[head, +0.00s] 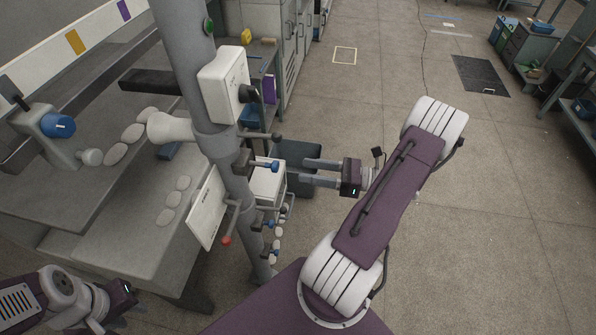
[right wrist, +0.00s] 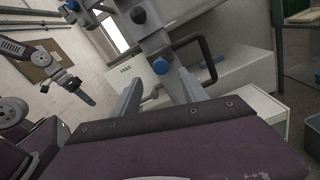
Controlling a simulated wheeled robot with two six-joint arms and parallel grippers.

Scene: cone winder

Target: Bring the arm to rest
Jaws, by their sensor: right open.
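My right arm reaches up from the lower middle of the head view. Its gripper (head: 309,172) points left toward the grey post (head: 228,165) of the winder, with its two grey fingers spread and nothing visible between them. The right wrist view also shows these fingers (right wrist: 158,88) apart, with the post and its blue knobs beyond. My left gripper (head: 108,312) is at the lower left corner of the head view, partly cut off; its finger opening is not clear.
The post carries a white box (head: 223,84), a white cone (head: 170,128) and several knobbed levers close to the right fingertips. A dark grey bin (head: 297,155) stands behind the right gripper. A grey workbench (head: 100,235) fills the left.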

